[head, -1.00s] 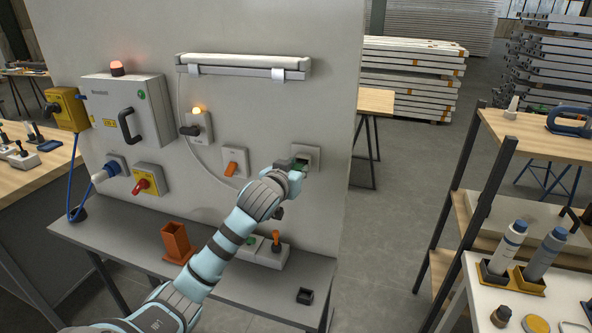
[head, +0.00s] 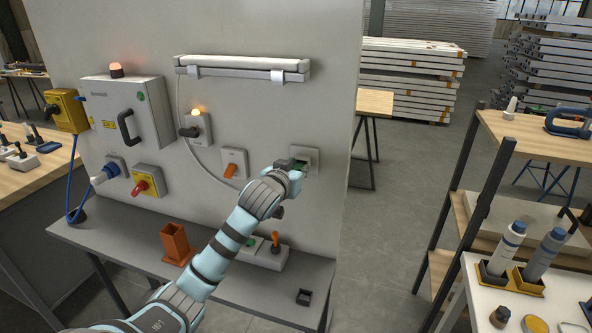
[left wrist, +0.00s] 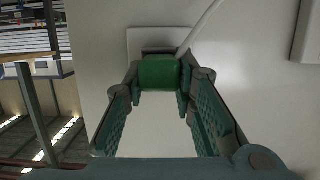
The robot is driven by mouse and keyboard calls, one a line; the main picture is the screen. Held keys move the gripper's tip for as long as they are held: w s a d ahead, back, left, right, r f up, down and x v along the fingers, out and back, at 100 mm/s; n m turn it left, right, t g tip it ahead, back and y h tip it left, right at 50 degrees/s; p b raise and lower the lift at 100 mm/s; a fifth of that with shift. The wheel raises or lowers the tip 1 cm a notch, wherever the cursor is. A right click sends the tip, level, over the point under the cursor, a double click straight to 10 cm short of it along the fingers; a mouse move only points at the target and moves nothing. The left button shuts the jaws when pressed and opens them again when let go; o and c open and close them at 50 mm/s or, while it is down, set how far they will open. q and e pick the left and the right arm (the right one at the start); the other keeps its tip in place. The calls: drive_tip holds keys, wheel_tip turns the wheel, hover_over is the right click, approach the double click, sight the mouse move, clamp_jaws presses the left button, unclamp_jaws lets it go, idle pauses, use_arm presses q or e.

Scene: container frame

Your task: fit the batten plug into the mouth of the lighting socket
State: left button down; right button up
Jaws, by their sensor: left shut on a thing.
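The batten plug is a green block (left wrist: 160,72) with a white cable running up from it in the left wrist view. My left gripper (head: 295,170) is shut on it, with the fingers on either side. The lighting socket is a white plate (head: 311,153) on the grey panel, right of the orange-lever switch. In the left wrist view its plate (left wrist: 150,38) is directly behind the plug. The plug is at the front of the socket. The socket's mouth is hidden, so I cannot tell how deep the plug sits. My right gripper is not in view.
The batten light (head: 243,66) hangs above, its pale cable looping down the panel. An orange-lever switch (head: 234,164) is left of the socket. Below are an orange holder (head: 176,243) and a small black block (head: 304,297) on the grey shelf.

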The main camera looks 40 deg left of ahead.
use_arm(q)
drive_tip(key=shift+w+a+r, duration=0.1)
drive_tip(key=shift+w+r, duration=0.15)
idle(0.6)
drive_tip(key=c, duration=1.7)
unclamp_jaws()
drive_tip(key=o, duration=0.4)
drive_tip(key=shift+w+f, duration=0.1)
drive_tip(key=shift+c, duration=0.2)
drive_tip(key=shift+o, duration=0.5)
drive_tip(key=shift+w+f, duration=0.15)
drive_tip(key=shift+w, duration=0.05)
drive_tip(key=v, duration=1.2)
drive_tip(key=s+d+p, duration=0.2)
drive_tip(key=s+p, duration=0.3)
drive_tip(key=shift+s, duration=0.35)
